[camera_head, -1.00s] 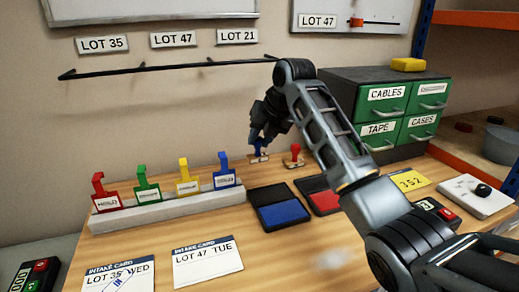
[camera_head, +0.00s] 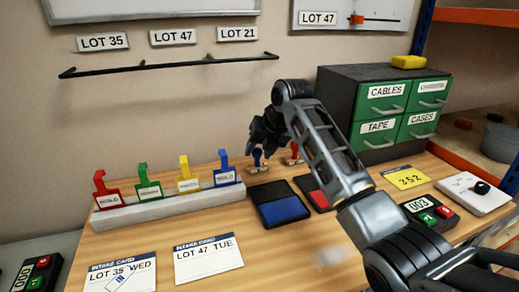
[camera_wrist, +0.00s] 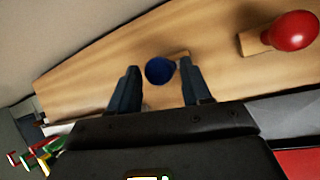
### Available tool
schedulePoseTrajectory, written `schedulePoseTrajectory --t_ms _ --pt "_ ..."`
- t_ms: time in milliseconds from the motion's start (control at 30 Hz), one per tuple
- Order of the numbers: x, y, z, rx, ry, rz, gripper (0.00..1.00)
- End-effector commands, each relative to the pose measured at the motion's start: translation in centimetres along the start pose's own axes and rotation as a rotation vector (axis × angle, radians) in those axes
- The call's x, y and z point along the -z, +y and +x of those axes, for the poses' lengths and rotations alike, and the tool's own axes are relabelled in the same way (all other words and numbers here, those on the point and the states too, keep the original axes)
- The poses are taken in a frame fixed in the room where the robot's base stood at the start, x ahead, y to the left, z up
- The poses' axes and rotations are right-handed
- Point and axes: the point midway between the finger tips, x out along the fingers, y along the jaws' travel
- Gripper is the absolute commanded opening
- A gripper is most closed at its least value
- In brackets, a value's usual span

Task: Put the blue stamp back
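The blue stamp (camera_head: 257,158) stands upright on the table behind the ink pads, left of the red stamp (camera_head: 294,154). My gripper (camera_head: 258,142) is just above and behind the blue stamp, partly hidden by its own links. In the wrist view, the blue stamp's round knob (camera_wrist: 160,71) shows between my two spread fingers (camera_wrist: 157,82), with a gap on each side. My gripper is open and holds nothing. The red stamp also shows in the wrist view (camera_wrist: 292,31) at upper right. The blue ink pad (camera_head: 284,208) lies open in front of the blue stamp.
A pale rack (camera_head: 168,210) holds several coloured hooked tags at left. A red ink pad (camera_head: 319,199) lies partly behind my arm. Two intake cards (camera_head: 208,260) lie in front. A green drawer cabinet (camera_head: 340,95) stands at back right. A counter (camera_head: 430,212) sits at right.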

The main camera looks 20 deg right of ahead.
Motion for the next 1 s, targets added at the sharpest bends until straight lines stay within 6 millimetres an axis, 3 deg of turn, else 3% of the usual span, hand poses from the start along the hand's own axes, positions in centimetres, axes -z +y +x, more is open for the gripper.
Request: schedulePoseTrajectory --t_ms 300,467,1000 --pt "-0.1 0.0 -0.1 0.0 0.0 0.0 0.57" --pt "-0.2 0.1 -1.1 -0.001 -0.003 0.0 0.57" --pt "-0.2 0.1 -10.9 -0.001 -0.003 0.0 0.57"
